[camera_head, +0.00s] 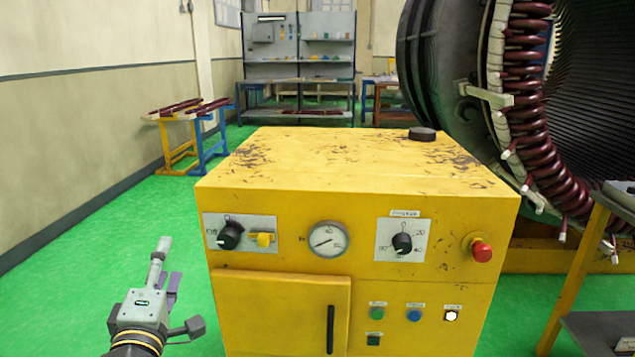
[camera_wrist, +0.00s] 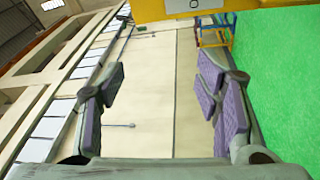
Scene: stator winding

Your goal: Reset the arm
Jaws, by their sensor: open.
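My gripper (camera_head: 168,286) is at the lower left in the head view, left of the yellow control cabinet and apart from it, above the green floor. In the wrist view my gripper (camera_wrist: 160,92) has its two purple-padded fingers spread wide, with nothing between them. The wall shows through the gap. The yellow cabinet (camera_head: 375,340) has knobs, a round gauge, a red button and several small coloured buttons on its front. A dark round piece (camera_head: 422,134) lies on its top at the back.
The large stator (camera_head: 440,60) with dark red coils stands at the right. A yellow and blue stand (camera_head: 180,150) with dark red bars is at the back left. Grey shelving (camera_head: 300,65) stands at the back. Green floor (camera_head: 80,260) is clear at the left, along the wall.

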